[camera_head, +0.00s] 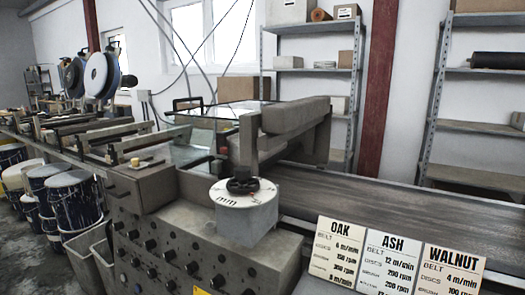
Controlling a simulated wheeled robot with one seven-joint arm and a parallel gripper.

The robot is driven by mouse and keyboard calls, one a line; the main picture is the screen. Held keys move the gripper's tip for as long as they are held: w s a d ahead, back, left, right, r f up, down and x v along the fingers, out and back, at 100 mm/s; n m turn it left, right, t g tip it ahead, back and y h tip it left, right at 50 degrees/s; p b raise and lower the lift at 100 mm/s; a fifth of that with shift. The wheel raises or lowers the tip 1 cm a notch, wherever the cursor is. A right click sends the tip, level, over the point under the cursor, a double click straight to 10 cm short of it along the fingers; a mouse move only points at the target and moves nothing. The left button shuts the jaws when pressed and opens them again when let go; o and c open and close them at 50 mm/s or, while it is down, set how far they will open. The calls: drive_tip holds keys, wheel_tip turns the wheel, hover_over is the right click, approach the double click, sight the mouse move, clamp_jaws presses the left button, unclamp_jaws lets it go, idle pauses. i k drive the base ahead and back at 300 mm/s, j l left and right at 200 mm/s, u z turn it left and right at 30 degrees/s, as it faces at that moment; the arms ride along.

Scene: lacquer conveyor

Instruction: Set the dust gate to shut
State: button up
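No part is plainly labelled as the dust gate, and I cannot tell which one it is or how it is set. A grey control console (262,262) with several rows of black knobs stands in the foreground. On it is a round drum (247,215) with a white dial top marked "mm" and a black handwheel (243,185). A grey box (139,188) stands at the console's left end, with a small pale yellow knob (135,162) just above it. My gripper is not in view.
Three signs stand at front right: OAK (338,252), ASH (393,264) and WALNUT (450,273). A dark conveyor belt (400,210) runs behind them. A grey frame (295,115) rises over the belt. Blue drums (74,203) line the left. Shelves (310,28) stand behind.

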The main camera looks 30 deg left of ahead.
sight(136, 165)
drive_tip(key=u, duration=1.55)
